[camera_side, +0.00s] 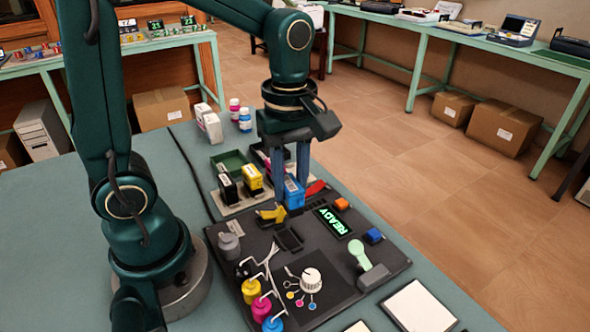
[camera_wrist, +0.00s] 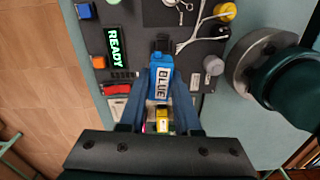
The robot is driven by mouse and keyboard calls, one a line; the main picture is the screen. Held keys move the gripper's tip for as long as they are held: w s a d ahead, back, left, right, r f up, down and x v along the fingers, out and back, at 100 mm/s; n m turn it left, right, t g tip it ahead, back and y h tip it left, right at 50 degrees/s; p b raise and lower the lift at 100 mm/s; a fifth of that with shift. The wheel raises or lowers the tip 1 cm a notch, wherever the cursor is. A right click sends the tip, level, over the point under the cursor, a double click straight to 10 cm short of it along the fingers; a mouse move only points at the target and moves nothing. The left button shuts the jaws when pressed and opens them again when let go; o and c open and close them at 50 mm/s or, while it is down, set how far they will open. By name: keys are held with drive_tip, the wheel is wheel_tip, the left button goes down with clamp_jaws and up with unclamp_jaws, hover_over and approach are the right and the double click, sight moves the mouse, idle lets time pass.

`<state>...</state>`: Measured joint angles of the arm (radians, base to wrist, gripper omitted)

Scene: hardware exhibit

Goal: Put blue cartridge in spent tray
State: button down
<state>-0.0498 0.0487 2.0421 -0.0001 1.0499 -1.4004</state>
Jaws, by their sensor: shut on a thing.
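The blue cartridge (camera_side: 294,192), labelled BLUE in the wrist view (camera_wrist: 162,82), is between the fingers of my gripper (camera_side: 291,184). My gripper, also in the wrist view (camera_wrist: 160,97), is shut on it above the back part of the dark control panel. The fingers hide part of its sides. An empty-looking green tray (camera_side: 229,174) lies behind and left of the panel. A second dark tray lies partly hidden behind my gripper. No spent label is readable, so I cannot tell which tray is the spent one.
Black (camera_side: 228,189) and yellow (camera_side: 252,179) cartridges stand in a rack left of my gripper. The panel (camera_side: 335,292) carries a yellow lever (camera_side: 270,214), a lit READY display (camera_side: 333,221), buttons and a knob (camera_side: 311,281). Bottles and white boxes stand at the back.

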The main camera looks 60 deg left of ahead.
drive_tip(key=w+a+r+m, duration=0.1)
drive_tip(key=w+a+r, duration=0.3)
drive_tip(key=w+a, duration=0.7)
drive_tip(key=s+a+f+n, duration=0.1)
drive_tip(key=a+f, duration=0.2)
drive_tip(key=a, duration=0.5)
drive_tip(key=s+a+f+n, duration=0.1)
drive_tip(key=a+f, duration=0.1)
drive_tip(key=a, duration=0.6)
drive_tip(key=shift+w+d+f, duration=0.1)
drive_tip(key=shift+f, duration=1.4)
drive_tip(key=shift+w+d+f, duration=0.1)
drive_tip(key=shift+f, duration=1.4)
drive_tip(key=shift+f, duration=0.7)
drive_tip(key=shift+c, duration=0.7)
unclamp_jaws()
